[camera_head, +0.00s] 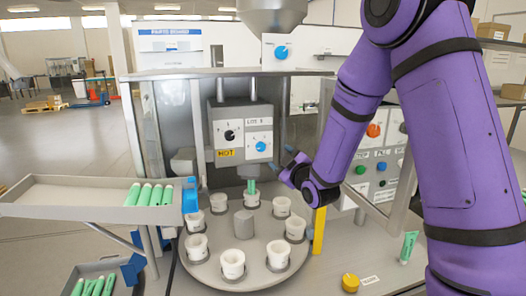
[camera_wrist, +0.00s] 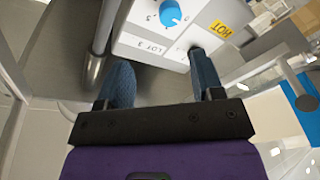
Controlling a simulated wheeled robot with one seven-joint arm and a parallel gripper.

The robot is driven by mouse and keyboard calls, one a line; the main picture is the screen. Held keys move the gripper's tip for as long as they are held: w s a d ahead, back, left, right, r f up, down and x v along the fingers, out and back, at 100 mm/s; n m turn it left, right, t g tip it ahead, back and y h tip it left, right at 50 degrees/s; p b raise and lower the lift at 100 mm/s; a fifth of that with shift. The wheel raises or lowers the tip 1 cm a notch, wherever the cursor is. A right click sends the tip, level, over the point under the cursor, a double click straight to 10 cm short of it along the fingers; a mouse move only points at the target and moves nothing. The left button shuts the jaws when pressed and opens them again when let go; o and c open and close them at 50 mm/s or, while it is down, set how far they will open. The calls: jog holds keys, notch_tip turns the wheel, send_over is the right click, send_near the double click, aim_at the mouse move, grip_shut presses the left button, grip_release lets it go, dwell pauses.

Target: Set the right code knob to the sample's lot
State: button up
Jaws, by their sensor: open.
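A grey head unit (camera_head: 240,128) has a black knob (camera_head: 230,135) on the left and a blue knob (camera_head: 260,146) on the right. The blue knob also shows at the top of the wrist view (camera_wrist: 171,15), beside a "LOT 3" label. I cannot read its setting for certain. My gripper (camera_head: 285,164) is right of the blue knob, apart from it. In the wrist view my gripper (camera_wrist: 162,80) has its fingers spread with nothing between them. The right finger covers part of the panel, and the black knob is hidden there. A green tube (camera_head: 409,247), perhaps the sample, is at the right; its lot is unreadable.
A round turntable (camera_head: 210,262) below carries several white cups. A tray (camera_head: 70,200) with green tubes is at the left. A yellow post (camera_head: 319,232) and a button panel (camera_head: 376,158) stand at the right. Another blue knob (camera_head: 281,52) is higher up.

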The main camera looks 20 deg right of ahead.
aim_at(262, 149)
jog(key=w+a, duration=0.1)
jog(key=w, duration=0.2)
jog(key=w+a+n+t+y, duration=0.1)
jog(key=w, duration=0.3)
jog(key=w+a+t, duration=0.1)
jog(key=w, duration=0.2)
jog(key=shift+w+f+y, duration=0.2)
jog(key=shift+f+y, duration=0.05)
jog(key=shift+y, duration=0.05)
jog(key=c, duration=0.9)
